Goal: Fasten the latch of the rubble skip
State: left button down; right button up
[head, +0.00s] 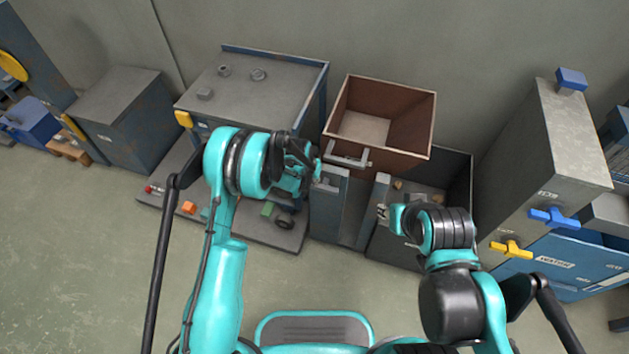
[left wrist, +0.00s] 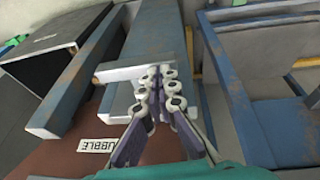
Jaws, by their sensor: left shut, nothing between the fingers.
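The rubble skip (head: 398,104) is an open brown bin in the middle of the head view. A pale grey bar (head: 347,160), possibly part of the latch, runs along its front. In the left wrist view, the skip's brown wall (left wrist: 60,160) carries a label (left wrist: 97,146) reading "RUBBLE". My left gripper (head: 314,168) is shut and empty at the skip's front left. In the left wrist view its fingertips (left wrist: 160,74) overlap a pale bar (left wrist: 118,73); I cannot tell whether they touch. My right gripper (head: 384,212) is right of the grey posts, its fingers too small to judge.
Grey-blue posts (head: 328,207) stand below the skip. A dark open box (head: 458,172) is at its right. A blue-grey cabinet (head: 255,85) is at its left, above a low platform (head: 292,240) with small parts. A tall cabinet (head: 560,135) stands right. The left floor is clear.

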aim_at(310, 187)
pick_arm(q)
jog(key=shift+a+f+h, duration=0.2)
jog(key=shift+h, duration=0.2)
jog(key=shift+w+a+f+g+h+b, duration=0.15)
jog(key=shift+a+f+g+h+b, duration=0.3)
jog(key=shift+h, duration=0.45)
jog(key=shift+w+a+f+n+g+h, duration=0.1)
jog(key=shift+f+n+g+h, duration=0.25)
jog(key=shift+h, duration=0.75)
jog(key=shift+f, duration=2)
jog(key=shift+d+f, duration=0.25)
jog(key=shift+f, duration=0.35)
jog(key=shift+d+f, duration=0.1)
jog(key=shift+f, duration=0.05)
